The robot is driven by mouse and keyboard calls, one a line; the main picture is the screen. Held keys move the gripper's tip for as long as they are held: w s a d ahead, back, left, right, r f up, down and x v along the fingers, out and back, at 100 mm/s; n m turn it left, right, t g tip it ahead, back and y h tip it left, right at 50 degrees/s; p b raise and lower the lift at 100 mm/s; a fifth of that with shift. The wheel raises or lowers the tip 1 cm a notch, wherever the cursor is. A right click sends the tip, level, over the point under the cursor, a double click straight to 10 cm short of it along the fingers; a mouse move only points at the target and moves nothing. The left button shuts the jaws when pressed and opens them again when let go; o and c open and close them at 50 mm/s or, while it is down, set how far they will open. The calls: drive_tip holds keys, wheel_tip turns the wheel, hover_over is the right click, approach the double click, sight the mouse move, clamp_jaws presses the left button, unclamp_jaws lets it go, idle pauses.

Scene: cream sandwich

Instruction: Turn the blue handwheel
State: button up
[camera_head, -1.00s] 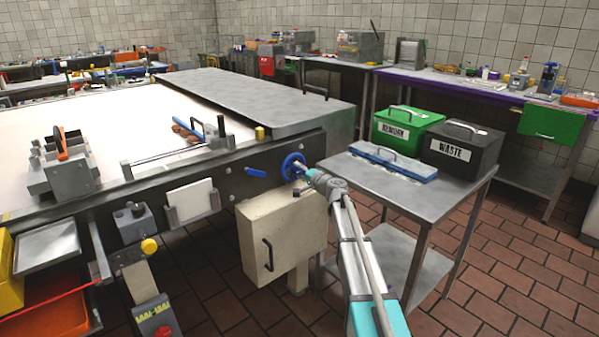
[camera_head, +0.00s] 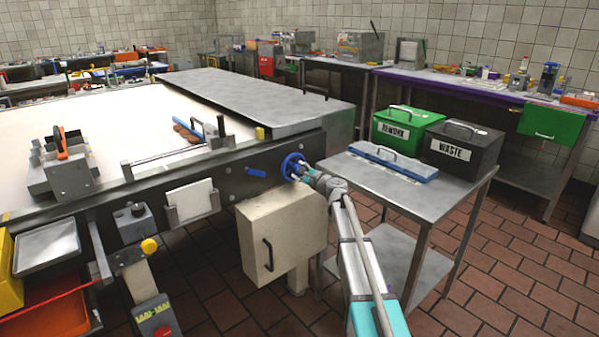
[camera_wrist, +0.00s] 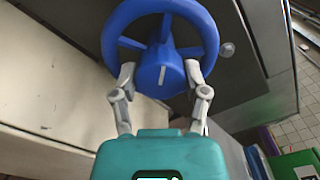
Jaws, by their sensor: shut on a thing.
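The blue handwheel (camera_head: 286,167) is on the dark side panel of the large machine in the head view. It fills the top of the wrist view (camera_wrist: 206,30), with a rim, spokes and a round hub that has a pale line mark. My gripper (camera_head: 303,174) is at the wheel from the front right. In the wrist view my gripper (camera_wrist: 160,76) has one finger on each side of the hub and is shut on it. The far part of the rim is cut off by the wrist view's top edge.
A steel table (camera_head: 345,168) on the right bears a green REWORK bin (camera_head: 388,128), a black WASTE bin (camera_head: 470,160) and a blue-topped tool.

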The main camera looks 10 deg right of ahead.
drive_tip(key=shift+w+m, duration=0.1)
drive_tip(key=shift+m, duration=0.9)
drive_tip(key=o, duration=1.1)
drive_tip(key=shift+o, duration=0.2)
drive_tip(key=shift+s+d, duration=0.1)
drive_tip(key=shift+s, duration=0.1)
drive_tip(key=v, duration=1.1)
drive_tip(key=shift+s+d, duration=0.2)
drive_tip(key=shift+s, duration=0.1)
drive_tip(key=shift+f, duration=0.1)
